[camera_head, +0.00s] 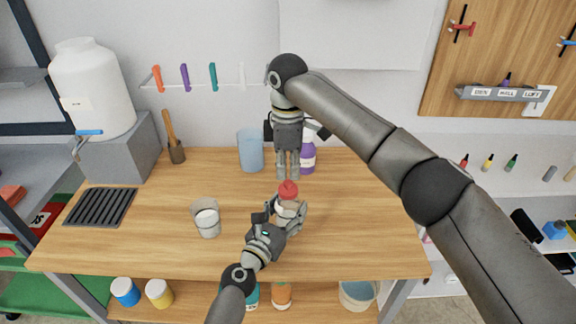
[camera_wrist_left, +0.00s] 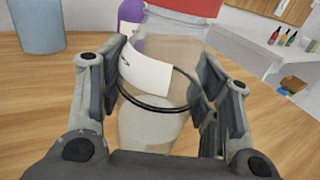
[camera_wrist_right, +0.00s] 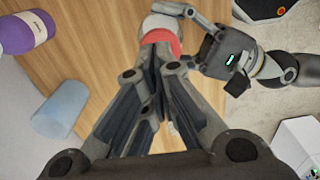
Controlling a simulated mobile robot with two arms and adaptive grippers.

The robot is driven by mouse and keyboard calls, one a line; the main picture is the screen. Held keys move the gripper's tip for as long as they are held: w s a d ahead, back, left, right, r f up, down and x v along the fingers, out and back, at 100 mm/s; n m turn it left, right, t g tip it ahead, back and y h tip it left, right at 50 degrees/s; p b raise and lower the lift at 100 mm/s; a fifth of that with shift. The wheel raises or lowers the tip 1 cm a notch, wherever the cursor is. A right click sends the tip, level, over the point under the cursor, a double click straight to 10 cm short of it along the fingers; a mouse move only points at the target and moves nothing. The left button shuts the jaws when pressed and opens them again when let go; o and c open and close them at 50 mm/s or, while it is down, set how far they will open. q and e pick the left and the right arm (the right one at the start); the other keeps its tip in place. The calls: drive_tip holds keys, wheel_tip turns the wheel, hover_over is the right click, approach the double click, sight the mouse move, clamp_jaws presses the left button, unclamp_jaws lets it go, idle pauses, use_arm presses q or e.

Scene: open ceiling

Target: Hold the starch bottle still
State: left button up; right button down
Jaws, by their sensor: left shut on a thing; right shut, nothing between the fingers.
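The starch bottle is clear with a red cap (camera_head: 288,189), a white label (camera_wrist_left: 147,68) and pale contents low inside. It stands upright on the wooden table, near its front middle. My left gripper (camera_head: 288,212) is shut around the bottle's body; in the left wrist view its fingers (camera_wrist_left: 165,85) press both sides, with a dark ring around the bottle. My right gripper (camera_head: 288,176) is shut and empty, pointing down just above and behind the cap. In the right wrist view its closed fingers (camera_wrist_right: 155,85) partly cover the red cap (camera_wrist_right: 160,42).
A glass with white contents (camera_head: 207,219) stands left of the bottle. A blue cup (camera_head: 250,150) and a purple-labelled bottle (camera_head: 308,158) stand behind. A black grate (camera_head: 100,207) and a large white container (camera_head: 92,90) are at left. The table's right side is clear.

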drive_tip(key=shift+f, duration=0.8)
drive_tip(key=shift+r, duration=3.1)
drive_tip(key=shift+f, duration=0.2)
drive_tip(key=shift+f, duration=3)
drive_tip(key=shift+r, duration=0.1)
